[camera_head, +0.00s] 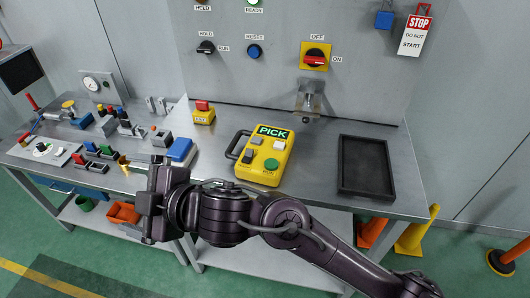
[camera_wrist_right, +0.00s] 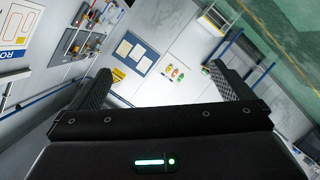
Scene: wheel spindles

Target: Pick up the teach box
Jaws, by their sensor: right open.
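The teach box (camera_head: 262,168) is yellow, with a lit PICK display, a green button, small switches and a dark handle on its left side. It lies on the metal bench in the middle of the head view. My right gripper (camera_head: 150,190) is left of the teach box and nearer the camera, its arm crossing in front of the bench edge. In the right wrist view my right gripper (camera_wrist_right: 160,78) is open, with nothing between its fingers. The teach box is not recognisable in that view. My left gripper is not in view.
A dark empty tray (camera_head: 365,192) lies right of the teach box. A small yellow box with a red button (camera_head: 203,112) and a blue-topped block (camera_head: 180,150) stand to its left. Several small parts crowd the left bench. An upright panel with switches (camera_head: 315,57) rises behind.

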